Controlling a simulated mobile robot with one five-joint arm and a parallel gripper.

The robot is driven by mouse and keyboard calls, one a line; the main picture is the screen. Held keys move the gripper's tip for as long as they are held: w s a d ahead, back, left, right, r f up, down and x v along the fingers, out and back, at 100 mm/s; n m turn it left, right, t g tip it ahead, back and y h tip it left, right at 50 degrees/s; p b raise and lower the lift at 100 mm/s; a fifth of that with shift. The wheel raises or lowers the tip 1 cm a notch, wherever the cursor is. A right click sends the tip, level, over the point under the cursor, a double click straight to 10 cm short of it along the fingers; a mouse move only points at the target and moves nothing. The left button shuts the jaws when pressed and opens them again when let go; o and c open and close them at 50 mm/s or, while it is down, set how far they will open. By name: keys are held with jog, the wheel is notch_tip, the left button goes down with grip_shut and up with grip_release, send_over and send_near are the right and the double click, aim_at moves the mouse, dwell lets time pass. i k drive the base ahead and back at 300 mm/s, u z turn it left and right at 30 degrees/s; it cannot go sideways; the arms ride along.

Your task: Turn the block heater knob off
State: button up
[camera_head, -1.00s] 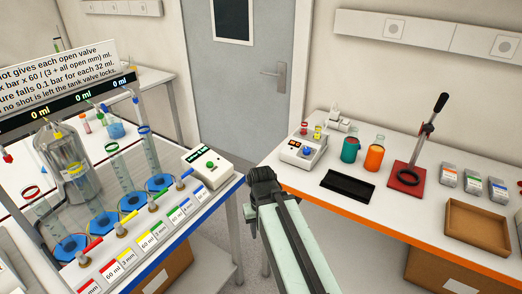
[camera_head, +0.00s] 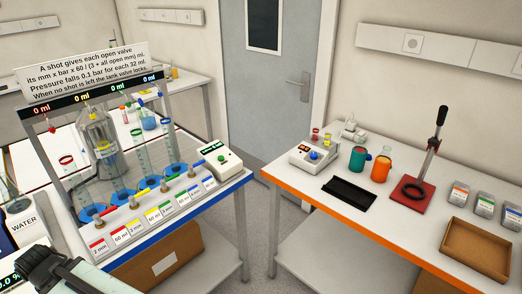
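The block heater (camera_head: 301,160) is a small white box on the orange-edged bench at the right, near its back left corner. A blue round knob (camera_head: 314,155) is on its front face. Small vials with red and yellow tops stand on it. The knob's pointer and markings are too small to read. My gripper (camera_head: 38,262) is the dark end of my arm at the lower left, far from the heater and in front of the left bench. Its fingers cannot be made out, and nothing is seen held in it.
A teal jar (camera_head: 357,158) and an orange jar (camera_head: 381,167) stand right of the heater. A black tray (camera_head: 349,191) lies before it, and a red-based lever press (camera_head: 411,195) stands farther right. A floor gap (camera_head: 258,215) separates the benches. The left bench holds valves and glass cylinders.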

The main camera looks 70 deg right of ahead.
aim_at(314, 156)
jog(key=u, duration=0.2)
jog(key=k, duration=1.45)
jog(key=z, duration=0.6)
jog(key=i, duration=1)
